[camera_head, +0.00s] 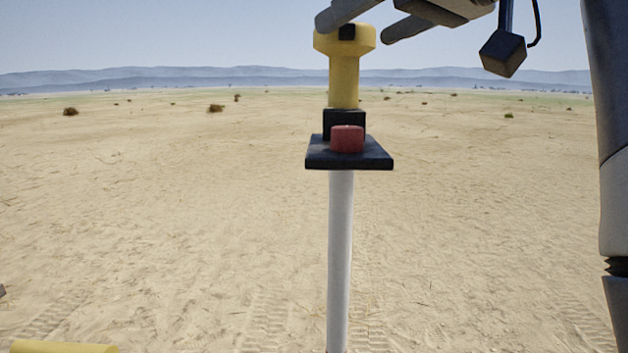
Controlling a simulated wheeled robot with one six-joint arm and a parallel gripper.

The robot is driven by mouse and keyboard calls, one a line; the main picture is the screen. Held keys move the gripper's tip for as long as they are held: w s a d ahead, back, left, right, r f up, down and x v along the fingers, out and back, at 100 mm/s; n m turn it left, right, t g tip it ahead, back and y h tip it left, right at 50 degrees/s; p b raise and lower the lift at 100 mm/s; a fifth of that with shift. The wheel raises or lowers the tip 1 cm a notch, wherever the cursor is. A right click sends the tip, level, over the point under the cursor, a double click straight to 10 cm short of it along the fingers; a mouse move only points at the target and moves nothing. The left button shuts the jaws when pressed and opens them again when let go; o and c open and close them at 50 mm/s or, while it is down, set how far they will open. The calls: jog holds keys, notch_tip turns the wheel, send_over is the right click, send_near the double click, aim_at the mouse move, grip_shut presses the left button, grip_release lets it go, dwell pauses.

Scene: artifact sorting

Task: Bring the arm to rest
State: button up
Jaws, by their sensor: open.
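My gripper (356,27) is at the top of the view, reaching in from the upper right. Its two grey fingers are apart, so it is open. One finger passes across the top of a yellow T-shaped piece (344,80); the other ends just right of its head. I cannot tell whether either finger touches it. The yellow piece stands upright on a black block (335,118). A short red cylinder (347,139) sits in front of that block on a black square plate (375,160). A white pole (340,260) holds the plate up. Part of my arm shows at the right edge.
A yellow object (62,348) is cut off at the bottom left corner. A small dark thing shows at the left edge. Open sandy ground (180,220) with tyre tracks lies all around, with a few distant shrubs (216,108). The space on both sides of the pole is clear.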

aim_at(335, 44)
jog(key=shift+x, duration=2.85)
jog(key=shift+p+v, duration=0.3)
jog(key=shift+v, duration=5.05)
jog(key=shift+x, duration=1.45)
jog(key=x, duration=0.8)
jog(key=shift+b, duration=0.35)
notch_tip(335, 44, up, 5)
jog(key=p, duration=0.3)
jog(key=shift+d+f+p, duration=0.1)
jog(key=shift+f+p, duration=0.15)
jog(key=shift+p, duration=0.15)
jog(key=shift+f+b, duration=0.25)
jog(key=shift+b, duration=0.05)
jog(key=shift+s+r, duration=0.15)
jog(key=shift+s, duration=0.05)
